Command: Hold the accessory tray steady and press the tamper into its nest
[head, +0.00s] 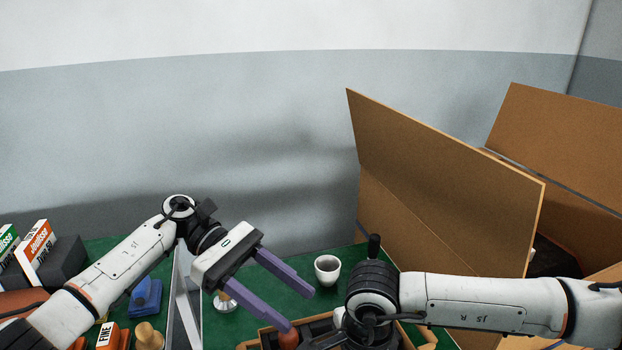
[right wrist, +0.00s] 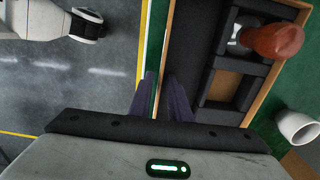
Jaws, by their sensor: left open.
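The accessory tray (right wrist: 167,45) has a wooden rim and dark foam with recesses; only its rim (head: 268,341) and part of its inside show low in the head view. The tamper has a reddish-brown handle (right wrist: 277,41) and a metal base; it leans at the tray's far recess in the right wrist view, and I cannot tell how deep it sits. Its rounded top (head: 289,339) shows in the head view. My left gripper (head: 299,309) is open and empty, just above it. My right gripper's fingers (right wrist: 160,85) straddle the tray's side wall; whether they clamp it is unclear.
A white cup (head: 327,269) stands behind the tray. A small metal piece with a wooden knob (head: 225,301) is left of my left gripper. Open cardboard boxes (head: 445,190) fill the right. A blue item (head: 146,297) and cartons (head: 38,246) are at left.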

